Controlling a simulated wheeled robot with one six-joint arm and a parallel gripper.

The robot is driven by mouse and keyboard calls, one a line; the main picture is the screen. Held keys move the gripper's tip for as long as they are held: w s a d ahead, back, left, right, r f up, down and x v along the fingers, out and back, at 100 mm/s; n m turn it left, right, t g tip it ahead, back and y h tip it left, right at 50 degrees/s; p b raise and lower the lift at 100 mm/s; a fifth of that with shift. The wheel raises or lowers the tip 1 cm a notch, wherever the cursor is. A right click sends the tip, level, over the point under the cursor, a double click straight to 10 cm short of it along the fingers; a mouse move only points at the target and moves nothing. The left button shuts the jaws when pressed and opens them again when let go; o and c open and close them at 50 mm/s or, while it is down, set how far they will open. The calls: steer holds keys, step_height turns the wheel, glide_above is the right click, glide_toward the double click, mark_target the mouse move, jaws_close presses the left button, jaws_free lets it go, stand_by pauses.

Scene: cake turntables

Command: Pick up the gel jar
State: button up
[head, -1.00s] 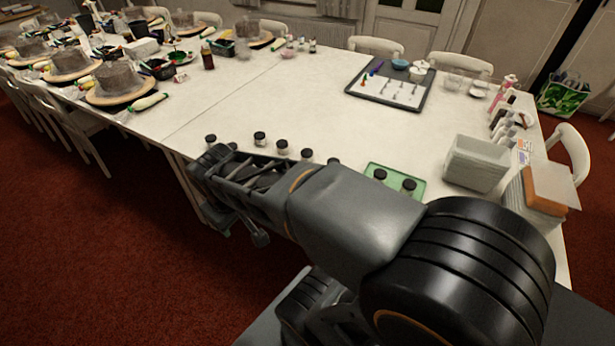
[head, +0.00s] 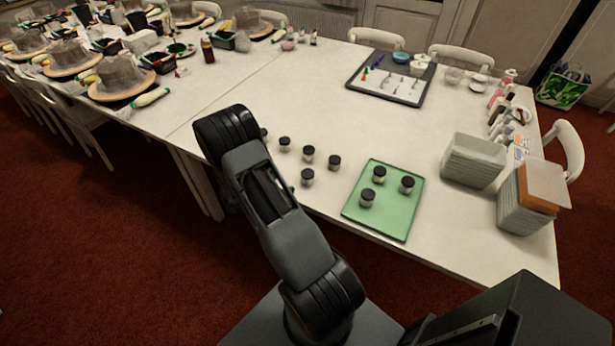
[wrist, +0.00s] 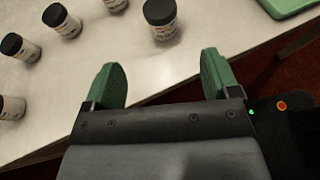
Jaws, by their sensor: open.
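Several small jars with black lids and pale labels stand upright near the table's front edge; one gel jar (head: 307,177) stands closest to that edge, and others stand behind it, such as one jar (head: 334,162). Labels are too small to read. In the wrist view a jar (wrist: 160,18) stands beyond my gripper (wrist: 163,62), roughly in line with the gap between its green fingers, with more jars to the left. The fingers are apart, with nothing between them, and touch no jar. In the head view my arm hides the gripper and some jars.
A green tray (head: 385,225) with three black-lidded jars lies to the right; its corner shows in the wrist view (wrist: 290,6). Stacked grey containers (head: 472,160) stand further right. A dark tray with tools (head: 425,98) lies behind. The white table between is clear.

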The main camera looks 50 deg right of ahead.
mark_target(303, 178)
steer(key=p+x, duration=0.1)
steer(key=x, duration=0.7)
steer(key=shift+f, duration=0.15)
steer(key=shift+p+x, duration=0.9)
steer(key=shift+x, duration=1.85)
steer(key=shift+s+a, duration=0.1)
steer(key=shift+c, duration=0.3)
steer(key=c, duration=1)
